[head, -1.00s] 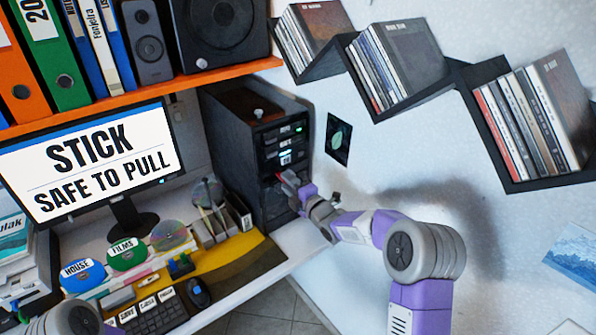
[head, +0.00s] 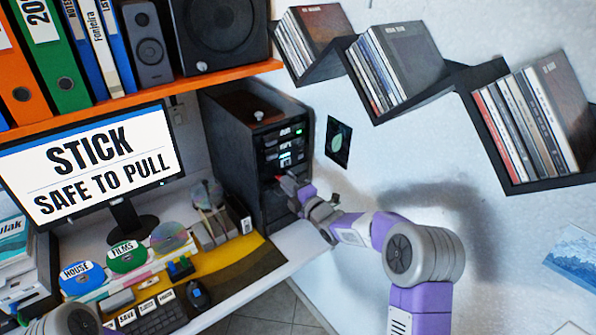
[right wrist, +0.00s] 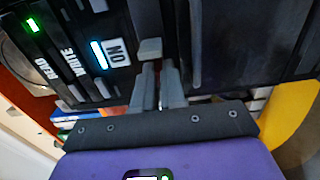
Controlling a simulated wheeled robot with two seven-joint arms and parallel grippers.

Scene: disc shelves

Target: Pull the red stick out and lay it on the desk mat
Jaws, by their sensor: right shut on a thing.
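My right gripper (head: 297,189) is at the front of the black computer tower (head: 232,165), low on its face. A small bit of red stick (head: 287,182) shows at its fingertips in the head view. The gripper is shut on the stick; the fingers hide most of it, and I cannot tell how far it sits in the tower. In the right wrist view the fingers (right wrist: 158,88) are close together against the tower front. The yellow and dark desk mat (head: 240,264) lies on the desk in front of the tower. My left gripper is out of view.
The monitor (head: 90,160) reads "STICK SAFE TO PULL". Discs, a pen holder (head: 208,205), a keyboard (head: 155,318) and a mouse (head: 197,294) crowd the desk. The mat's right part is bare. Zigzag wall shelves (head: 460,75) hold discs above my right arm.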

